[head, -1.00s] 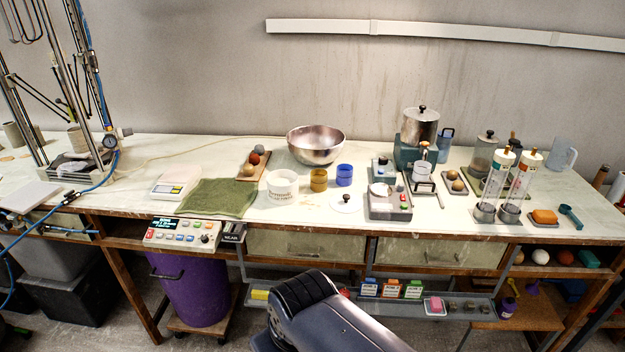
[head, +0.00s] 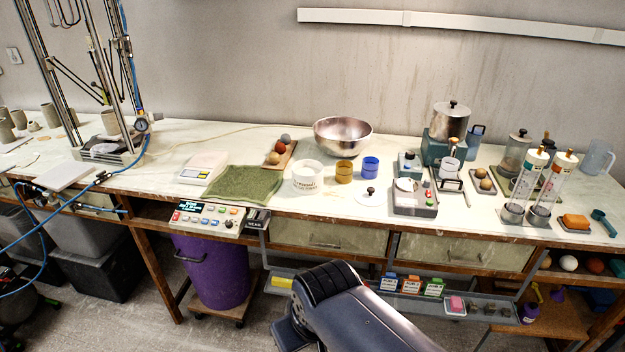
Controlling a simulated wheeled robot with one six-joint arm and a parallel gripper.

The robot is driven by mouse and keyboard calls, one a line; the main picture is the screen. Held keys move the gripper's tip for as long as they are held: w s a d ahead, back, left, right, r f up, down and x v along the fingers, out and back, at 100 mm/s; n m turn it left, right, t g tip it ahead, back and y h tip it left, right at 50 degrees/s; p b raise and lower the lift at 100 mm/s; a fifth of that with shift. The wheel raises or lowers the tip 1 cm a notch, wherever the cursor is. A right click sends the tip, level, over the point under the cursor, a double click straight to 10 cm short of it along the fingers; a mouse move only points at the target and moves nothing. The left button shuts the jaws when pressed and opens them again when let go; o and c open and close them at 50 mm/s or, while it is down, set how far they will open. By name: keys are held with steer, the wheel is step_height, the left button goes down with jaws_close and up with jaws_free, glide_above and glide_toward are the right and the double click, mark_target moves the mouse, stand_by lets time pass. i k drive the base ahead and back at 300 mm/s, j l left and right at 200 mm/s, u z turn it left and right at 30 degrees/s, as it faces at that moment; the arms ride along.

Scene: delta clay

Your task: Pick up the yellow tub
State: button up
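The yellow tub (head: 344,171) is a small ochre-yellow cylinder standing on the bench top. It stands between a white tub (head: 307,179) on its left and a blue tub (head: 370,166) on its right, with small gaps between them. My arm shows at the bottom middle, in front of the bench and below the bench top, well away from the yellow tub. The fingers of my gripper cannot be made out in the head view.
A steel bowl (head: 342,137) stands behind the tubs. A white lid with a dark knob (head: 370,197) lies in front of the blue tub. A green cloth (head: 243,184) lies to the left and a grey device (head: 414,198) stands to the right. A shelf with small boxes hangs below the drawers.

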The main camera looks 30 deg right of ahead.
mark_target(344, 172)
steer(key=i+l, duration=0.4)
steer(key=i, duration=0.15)
steer(key=i+l, duration=0.4)
steer(key=i+u, duration=0.05)
steer(key=i, duration=0.05)
